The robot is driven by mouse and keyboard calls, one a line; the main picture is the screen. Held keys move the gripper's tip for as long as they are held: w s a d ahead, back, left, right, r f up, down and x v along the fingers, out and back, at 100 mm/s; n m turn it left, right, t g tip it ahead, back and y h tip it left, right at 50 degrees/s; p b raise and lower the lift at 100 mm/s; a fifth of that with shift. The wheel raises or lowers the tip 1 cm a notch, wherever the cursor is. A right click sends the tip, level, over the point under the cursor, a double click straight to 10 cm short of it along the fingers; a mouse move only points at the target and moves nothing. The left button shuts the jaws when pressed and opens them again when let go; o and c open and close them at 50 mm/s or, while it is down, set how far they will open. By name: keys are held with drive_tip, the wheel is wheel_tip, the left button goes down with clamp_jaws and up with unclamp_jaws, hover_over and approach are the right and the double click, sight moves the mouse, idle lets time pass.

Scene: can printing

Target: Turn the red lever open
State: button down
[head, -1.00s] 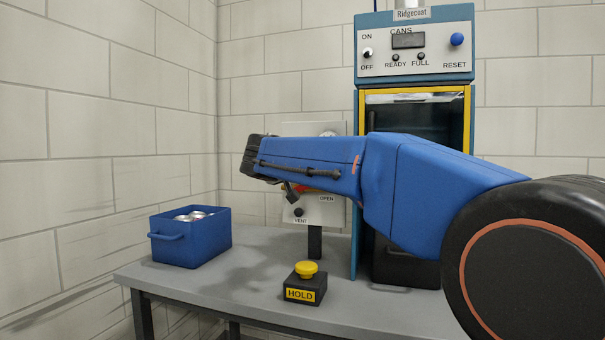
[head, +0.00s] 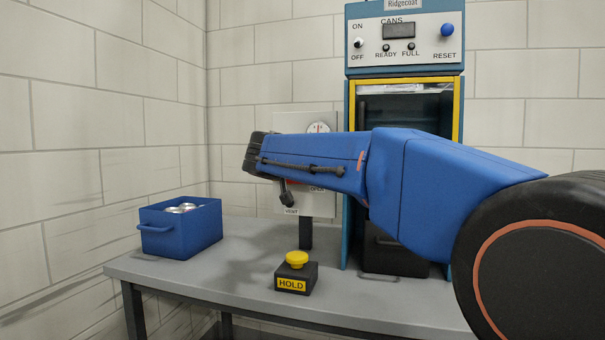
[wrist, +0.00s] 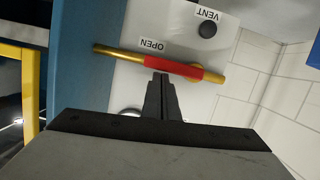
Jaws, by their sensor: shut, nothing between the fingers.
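The red lever (wrist: 172,67) shows in the wrist view as a red grip lying in line with a brass pipe on the white panel (wrist: 185,25), close to the OPEN label. In the head view my arm hides nearly all of it. My gripper (wrist: 160,78) is shut and empty. Its fingertips are at the lever's lower edge in the wrist view, near the grip's left end; I cannot tell whether they touch it. In the head view the fingers are hidden behind my blue arm.
A black VENT knob (wrist: 207,29) is on the same panel. The teal machine (head: 403,73) with a yellow-framed opening stands right of the panel. A blue bin (head: 180,236) of cans and a yellow HOLD button (head: 297,259) are on the grey table (head: 235,285).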

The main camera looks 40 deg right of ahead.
drive_tip(key=s+a+r, duration=0.6)
drive_tip(key=a, duration=0.1)
drive_tip(key=shift+a+r, duration=0.2)
drive_tip(key=shift+a, duration=0.15)
idle(0.6)
